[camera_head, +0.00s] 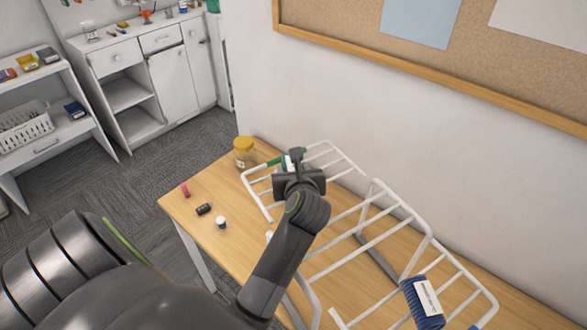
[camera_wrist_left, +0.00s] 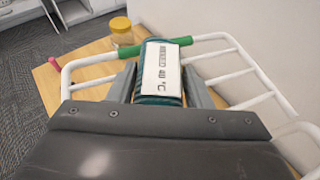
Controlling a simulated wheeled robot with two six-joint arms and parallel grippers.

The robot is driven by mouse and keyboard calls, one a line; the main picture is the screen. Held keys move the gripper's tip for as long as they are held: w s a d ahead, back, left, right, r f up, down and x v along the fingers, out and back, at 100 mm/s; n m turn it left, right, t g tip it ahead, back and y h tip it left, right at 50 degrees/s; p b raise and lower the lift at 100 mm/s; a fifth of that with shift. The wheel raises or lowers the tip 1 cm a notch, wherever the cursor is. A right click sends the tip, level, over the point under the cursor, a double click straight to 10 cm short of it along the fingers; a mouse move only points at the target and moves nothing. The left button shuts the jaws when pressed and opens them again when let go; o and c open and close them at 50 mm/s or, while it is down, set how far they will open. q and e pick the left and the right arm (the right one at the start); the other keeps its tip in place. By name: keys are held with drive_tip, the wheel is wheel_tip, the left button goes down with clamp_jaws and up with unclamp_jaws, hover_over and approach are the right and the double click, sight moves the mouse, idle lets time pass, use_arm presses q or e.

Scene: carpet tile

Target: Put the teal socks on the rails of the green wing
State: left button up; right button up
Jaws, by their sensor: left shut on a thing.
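My left gripper (camera_head: 293,157) is shut on the teal socks (camera_wrist_left: 158,101), a roll with a white printed label facing the wrist camera. In the head view the gripper and wrist hide most of the roll. The socks are over the green wing (camera_head: 263,204), the white-railed left end of the drying rack, close to the green sleeve (camera_head: 275,161) on its outer bar. The sleeve also shows in the left wrist view (camera_wrist_left: 128,50), just beyond the roll. I cannot tell whether the roll touches the rails. My right gripper is out of view.
A blue roll (camera_head: 427,304) with a white label lies on the rack's right wing. A yellow-lidded jar (camera_head: 244,152) stands behind the green wing. A pink item (camera_head: 185,190), a dark item (camera_head: 204,209) and a small white-topped item (camera_head: 221,222) sit on the table's left. The wall is close behind.

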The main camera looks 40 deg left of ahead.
use_arm(q)
drive_tip(key=shift+f, duration=0.35)
drive_tip(key=o, duration=1)
drive_tip(key=shift+r, duration=0.1)
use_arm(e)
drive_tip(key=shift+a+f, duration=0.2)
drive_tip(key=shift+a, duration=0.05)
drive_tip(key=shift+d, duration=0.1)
use_arm(q)
drive_tip(key=shift+r, duration=0.15)
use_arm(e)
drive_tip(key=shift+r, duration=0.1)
